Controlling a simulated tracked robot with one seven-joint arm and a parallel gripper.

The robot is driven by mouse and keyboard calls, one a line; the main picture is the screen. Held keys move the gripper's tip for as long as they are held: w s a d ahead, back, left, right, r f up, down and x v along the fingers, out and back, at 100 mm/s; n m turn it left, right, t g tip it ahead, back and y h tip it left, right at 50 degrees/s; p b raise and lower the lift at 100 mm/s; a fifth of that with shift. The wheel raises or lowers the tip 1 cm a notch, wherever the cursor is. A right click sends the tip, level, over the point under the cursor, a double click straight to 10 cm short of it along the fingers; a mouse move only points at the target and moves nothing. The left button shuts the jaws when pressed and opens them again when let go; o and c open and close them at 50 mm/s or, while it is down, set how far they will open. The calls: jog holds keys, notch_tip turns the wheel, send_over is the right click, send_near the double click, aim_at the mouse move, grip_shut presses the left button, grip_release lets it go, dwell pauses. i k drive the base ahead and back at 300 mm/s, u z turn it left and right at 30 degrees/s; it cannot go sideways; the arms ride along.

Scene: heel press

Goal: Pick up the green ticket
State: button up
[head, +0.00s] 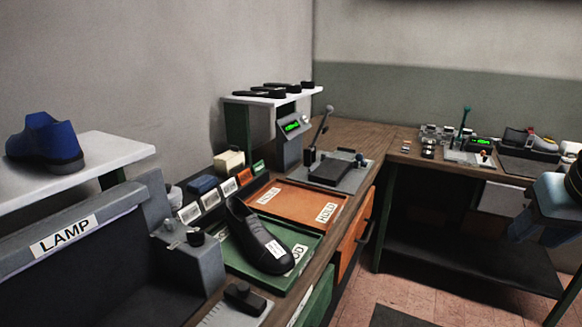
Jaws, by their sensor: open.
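The green ticket (258,167) is a small upright card at the far end of a row of cards on the wooden bench, behind the orange tray. An orange ticket (244,177) stands beside it on the near side. My gripper (524,230) shows only in part at the right edge, blue-grey and pointing down. It is open, far to the right of the green ticket and apart from it. I see nothing between its fingers.
White cards (212,199) continue the row toward me. A black shoe (262,240) lies on the green tray (235,262) in front of it. An empty orange tray (297,203) and a lever press (340,175) stand farther along.

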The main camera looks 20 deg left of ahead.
aim_at(256, 169)
jog(key=z, duration=2.1)
jog(key=k, duration=0.1)
jog(key=u, duration=0.2)
jog(key=i, duration=0.1)
jog(key=u, duration=1.65)
jog(key=i, duration=1.55)
jog(key=u, duration=2.1)
